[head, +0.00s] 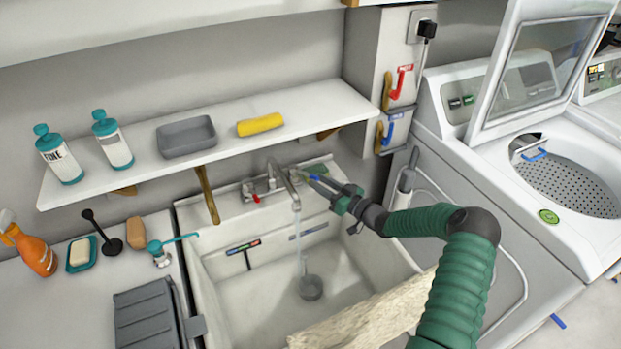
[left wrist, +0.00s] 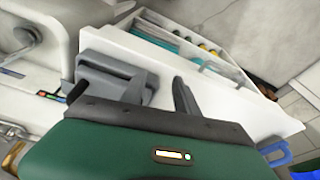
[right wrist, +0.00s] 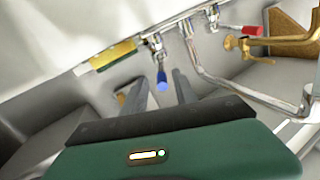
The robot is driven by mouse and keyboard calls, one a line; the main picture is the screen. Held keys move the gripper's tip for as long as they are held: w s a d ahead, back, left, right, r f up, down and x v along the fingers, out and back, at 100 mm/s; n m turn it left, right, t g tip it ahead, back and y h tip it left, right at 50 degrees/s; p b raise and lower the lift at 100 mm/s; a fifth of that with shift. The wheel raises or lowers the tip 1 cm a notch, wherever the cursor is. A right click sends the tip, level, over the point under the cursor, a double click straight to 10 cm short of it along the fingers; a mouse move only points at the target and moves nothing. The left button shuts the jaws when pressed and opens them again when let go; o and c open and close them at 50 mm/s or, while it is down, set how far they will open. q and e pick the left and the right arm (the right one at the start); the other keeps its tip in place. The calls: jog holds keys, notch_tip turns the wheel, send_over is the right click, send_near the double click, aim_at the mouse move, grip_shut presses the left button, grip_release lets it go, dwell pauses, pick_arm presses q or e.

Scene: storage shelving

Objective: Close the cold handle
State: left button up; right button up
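The blue cold handle (right wrist: 162,82) sits on the tap body at the back of the sink; in the head view its blue part (head: 314,178) shows beside my gripper tips. My right gripper (right wrist: 159,88) is open, with its two fingers either side of the blue handle in the picture; I cannot tell whether they touch it. It also shows in the head view (head: 328,185). The red handle (right wrist: 242,30) is further along the tap. Water (head: 301,245) runs from the spout (head: 284,178) into the sink (head: 210,285). My left gripper (left wrist: 160,92) looks open and empty, out of the head view.
A brass-coloured fitting (right wrist: 270,44) and the curved spout pipe are close to my right gripper. A shelf (head: 225,135) with bottles, a grey tray (head: 187,140) and a yellow sponge (head: 260,124) overhangs the tap. A washing machine (head: 455,150) stands right.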

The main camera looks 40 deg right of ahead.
aim_at(310, 177)
jog(key=w, duration=0.4)
jog(key=shift+w+a, duration=0.3)
jog(key=shift+a, duration=0.1)
jog(key=shift+c, duration=0.4)
grip_shut()
dwell(0.6)
